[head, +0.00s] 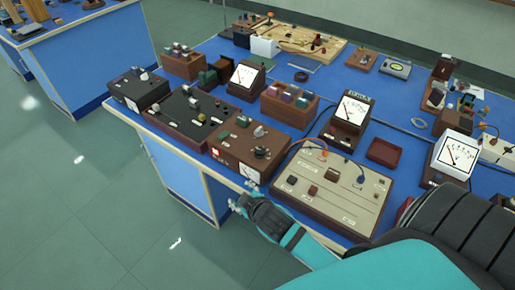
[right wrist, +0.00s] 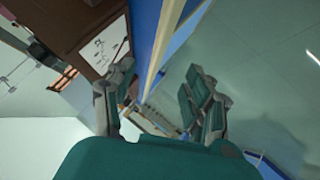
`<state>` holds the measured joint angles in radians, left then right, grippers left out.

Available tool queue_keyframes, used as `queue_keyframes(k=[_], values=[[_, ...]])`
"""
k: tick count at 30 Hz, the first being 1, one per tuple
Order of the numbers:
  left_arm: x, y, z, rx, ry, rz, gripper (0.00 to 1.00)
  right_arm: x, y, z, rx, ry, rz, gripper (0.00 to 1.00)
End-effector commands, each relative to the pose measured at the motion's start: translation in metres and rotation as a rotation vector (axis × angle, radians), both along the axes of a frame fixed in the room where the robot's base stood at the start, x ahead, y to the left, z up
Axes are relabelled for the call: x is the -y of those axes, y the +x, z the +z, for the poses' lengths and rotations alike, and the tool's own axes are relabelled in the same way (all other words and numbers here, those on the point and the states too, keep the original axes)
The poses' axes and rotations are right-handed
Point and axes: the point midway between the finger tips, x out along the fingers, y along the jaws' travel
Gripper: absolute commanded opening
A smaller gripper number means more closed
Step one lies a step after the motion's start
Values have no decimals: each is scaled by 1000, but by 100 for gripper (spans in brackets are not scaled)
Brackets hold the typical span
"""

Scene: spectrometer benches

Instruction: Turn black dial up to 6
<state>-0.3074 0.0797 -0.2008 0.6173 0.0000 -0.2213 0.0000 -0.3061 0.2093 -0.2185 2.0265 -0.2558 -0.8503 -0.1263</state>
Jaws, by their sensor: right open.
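A brown box (head: 250,148) with a black dial (head: 262,152) on its top stands at the front edge of the blue bench. A grey knob and a small red switch are also on it. The dial's markings are too small to read. My right gripper (head: 238,203) is open and empty, just off the bench's front edge, below and apart from the box. In the right wrist view the gripper (right wrist: 160,100) shows its two fingers spread, with the bench edge between them. My left gripper is not in view.
A beige panel (head: 345,205) with wires lies right of the brown box, close to my right forearm. Dark boxes (head: 185,118) with knobs stand to its left. Meters (head: 350,112) and wooden trays stand behind. The floor in front of the bench (head: 180,170) is clear.

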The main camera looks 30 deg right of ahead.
Motion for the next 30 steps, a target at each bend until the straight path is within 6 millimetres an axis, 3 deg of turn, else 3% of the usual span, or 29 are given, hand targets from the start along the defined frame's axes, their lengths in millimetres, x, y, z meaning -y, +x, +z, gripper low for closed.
queue_keyframes(k=[3,8,12,16,18,21,23,26,27,29,30], values=[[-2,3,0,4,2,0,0,-4,39,39,173,-98,92,53],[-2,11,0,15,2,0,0,-22,88,109,457,-281,255,53],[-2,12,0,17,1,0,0,-60,121,198,809,-542,481,53],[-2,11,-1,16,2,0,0,-116,120,270,1174,-877,770,53],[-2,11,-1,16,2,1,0,-144,109,289,1347,-1065,942,53],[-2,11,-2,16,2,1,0,-173,90,293,1548,-1340,1212,53],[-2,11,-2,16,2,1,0,-180,80,284,1639,-1500,1394,53],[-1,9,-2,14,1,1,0,-169,71,258,1723,-1754,1734,53],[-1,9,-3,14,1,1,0,-158,70,246,-1714,1830,-1874,53],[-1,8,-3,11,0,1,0,-131,72,230,-1479,1708,-1860,53],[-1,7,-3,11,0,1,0,-108,74,222,-1328,1624,-1858,53]])
